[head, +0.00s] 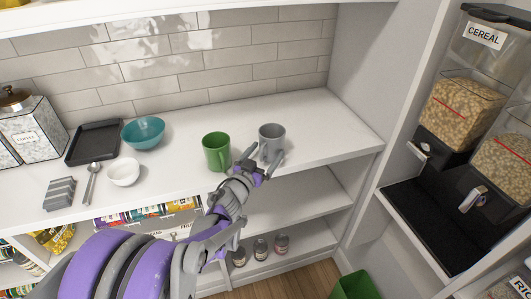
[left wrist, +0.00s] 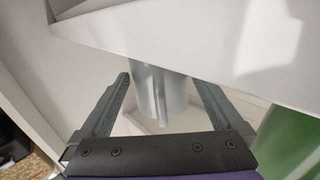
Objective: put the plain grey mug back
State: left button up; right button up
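The plain grey mug (head: 271,143) stands upright on the white counter, near its front edge. My left gripper (head: 262,160) is at the mug's near side, with one finger to each side of it. In the left wrist view the fingers of my left gripper (left wrist: 162,88) are spread, and the grey mug (left wrist: 158,95) shows between them with gaps on both sides. That view appears upside down. My right gripper is in neither view.
A green mug (head: 216,151) stands just left of the grey one; it also shows in the left wrist view (left wrist: 290,145). A white bowl (head: 123,172), teal bowl (head: 143,132) and black tray (head: 94,142) are further left. Cereal dispensers (head: 460,110) stand right. The counter right of the mug is clear.

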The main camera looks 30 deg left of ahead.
pick_arm(q)
jog(key=shift+r, duration=0.2)
jog(key=shift+s, duration=0.3)
jog(key=s+d, duration=0.1)
jog(key=s, duration=1)
jog(key=shift+s, duration=0.25)
